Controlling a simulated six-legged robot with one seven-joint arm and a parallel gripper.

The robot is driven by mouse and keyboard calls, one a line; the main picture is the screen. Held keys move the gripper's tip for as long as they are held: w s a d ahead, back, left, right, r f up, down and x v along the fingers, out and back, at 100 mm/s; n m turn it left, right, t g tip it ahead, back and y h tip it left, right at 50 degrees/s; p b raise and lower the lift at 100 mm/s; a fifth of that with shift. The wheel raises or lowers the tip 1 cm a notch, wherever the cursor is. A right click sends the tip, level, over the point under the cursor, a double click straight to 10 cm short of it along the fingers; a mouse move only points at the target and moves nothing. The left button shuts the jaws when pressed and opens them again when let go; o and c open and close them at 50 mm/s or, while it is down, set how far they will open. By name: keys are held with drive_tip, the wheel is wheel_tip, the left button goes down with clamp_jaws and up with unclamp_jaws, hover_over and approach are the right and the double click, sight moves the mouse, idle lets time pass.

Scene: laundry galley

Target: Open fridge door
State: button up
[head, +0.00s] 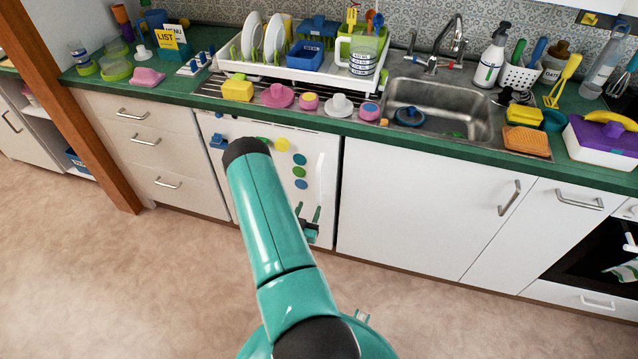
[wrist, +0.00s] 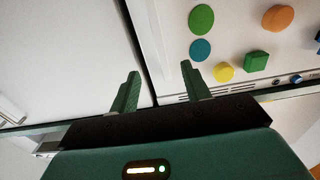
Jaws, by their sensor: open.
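The fridge is the low white unit under the counter, and its door (head: 268,150) carries several coloured round and square magnets. The door looks shut, flush with the cabinet front. A slim pale upright handle (head: 321,172) runs near the door's right edge. My gripper (head: 309,210) is low in front of that right edge, below most of the handle. In the wrist view, the green fingers (wrist: 160,76) are apart, with the seam between the door and the neighbouring cabinet between them. The magnet side of the door (wrist: 235,25) is at right. I cannot tell whether a finger touches the handle.
White drawers (head: 145,140) stand left of the fridge, and a white cabinet (head: 410,200) stands right of it. A wooden post (head: 75,110) rises at far left. The green counter (head: 300,117) holds a dish rack and crockery. The floor (head: 160,275) in front is clear.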

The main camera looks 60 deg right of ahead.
sight(318, 185)
drive_tip(key=d, duration=0.4)
drive_tip(key=w+d, duration=0.1)
drive_tip(key=d, duration=0.3)
drive_tip(key=w+d, duration=0.1)
drive_tip(key=d, duration=0.4)
drive_tip(key=shift+a, duration=0.1)
clamp_jaws()
